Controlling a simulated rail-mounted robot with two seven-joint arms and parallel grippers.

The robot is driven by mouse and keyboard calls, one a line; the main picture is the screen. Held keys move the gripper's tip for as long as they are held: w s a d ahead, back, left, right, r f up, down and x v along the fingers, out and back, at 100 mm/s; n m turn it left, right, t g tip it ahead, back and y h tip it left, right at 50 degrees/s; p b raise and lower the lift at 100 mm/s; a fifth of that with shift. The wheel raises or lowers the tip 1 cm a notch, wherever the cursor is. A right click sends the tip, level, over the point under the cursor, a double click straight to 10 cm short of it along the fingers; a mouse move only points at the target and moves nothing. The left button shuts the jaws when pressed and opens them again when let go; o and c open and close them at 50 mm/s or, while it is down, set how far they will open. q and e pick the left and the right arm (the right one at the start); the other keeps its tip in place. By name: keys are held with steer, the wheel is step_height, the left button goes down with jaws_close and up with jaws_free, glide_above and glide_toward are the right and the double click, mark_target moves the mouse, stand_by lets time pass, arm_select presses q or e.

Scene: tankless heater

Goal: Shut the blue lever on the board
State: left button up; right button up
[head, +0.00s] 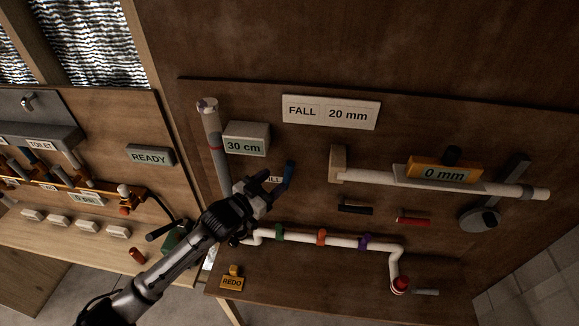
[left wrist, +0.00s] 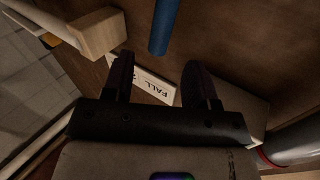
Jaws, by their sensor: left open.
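The blue lever (head: 288,175) stands up from the board (head: 330,275), tilted slightly, above the white pipe with coloured bands. My left gripper (head: 270,186) is open, with its fingertips just left of the lever in the head view. In the left wrist view the blue lever (left wrist: 163,26) shows beyond the tips of my open left gripper (left wrist: 157,76), roughly in line with the gap between them. I see nothing between the fingers. The lever's base is partly hidden by the gripper in the head view. My right gripper is not in view.
The white pipe (head: 341,241) runs below the lever. A grey upright tube (head: 212,140) and the 30 cm block (head: 246,139) stand left of it. A horizontal white pipe (head: 375,180) with a 0 mm gauge (head: 444,172) lies right. The FALL sign (head: 331,112) is above.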

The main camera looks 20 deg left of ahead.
mark_target(286, 171)
arm_select(q)
steer(key=p+x, duration=0.1)
steer(key=x, duration=0.6)
steer(key=shift+w, duration=0.1)
steer(key=shift+c, duration=0.4)
jaws_close()
